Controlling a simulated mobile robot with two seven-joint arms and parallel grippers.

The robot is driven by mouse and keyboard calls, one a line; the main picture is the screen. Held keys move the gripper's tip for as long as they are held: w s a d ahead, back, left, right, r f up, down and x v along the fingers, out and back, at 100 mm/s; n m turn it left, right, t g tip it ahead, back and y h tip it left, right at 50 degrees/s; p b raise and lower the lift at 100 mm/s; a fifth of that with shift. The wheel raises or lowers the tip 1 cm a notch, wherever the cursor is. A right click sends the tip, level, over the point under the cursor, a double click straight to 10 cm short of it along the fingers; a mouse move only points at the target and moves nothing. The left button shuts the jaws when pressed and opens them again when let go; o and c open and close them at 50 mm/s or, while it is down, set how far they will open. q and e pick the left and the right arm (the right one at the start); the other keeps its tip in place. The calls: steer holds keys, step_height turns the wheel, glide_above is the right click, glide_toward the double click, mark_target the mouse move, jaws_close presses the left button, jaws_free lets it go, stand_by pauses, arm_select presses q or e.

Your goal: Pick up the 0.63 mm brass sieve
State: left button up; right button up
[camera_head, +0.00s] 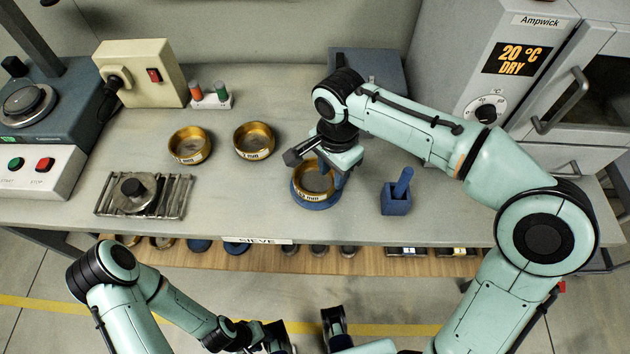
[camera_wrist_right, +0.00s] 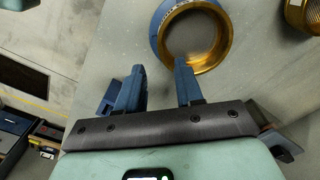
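Three brass sieves show in the head view. One brass sieve (camera_head: 313,180) sits on a blue ring-shaped base at the middle right of the bench. The others stand further left, one at the left (camera_head: 189,146) and one in the middle (camera_head: 254,141). Their labels are too small to read surely. My right gripper (camera_head: 332,176) is just above the near-right side of the sieve on the base. In the right wrist view its blue fingers (camera_wrist_right: 157,72) are apart and empty, one overlapping the rim of that sieve (camera_wrist_right: 213,55). Contact cannot be told. My left gripper (camera_head: 305,330) is low, partly cut off.
A blue mortar with pestle (camera_head: 397,195) stands right of the sieve. A metal rack with a black-knobbed weight (camera_head: 143,195) is at the left. A beige control box (camera_head: 140,72) and bottle stand (camera_head: 211,100) are behind. A grey oven (camera_head: 495,80) is at back right. The middle front bench is clear.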

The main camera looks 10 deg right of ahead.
mark_target(330, 189)
steer(key=shift+s+a+f+b, duration=0.1)
steer(key=shift+f+b, duration=0.05)
steer(key=shift+f, duration=1.25)
steer(key=shift+a+f+b, duration=0.1)
steer(key=shift+f+b, duration=0.05)
steer(key=shift+f, duration=1.2)
jaws_close()
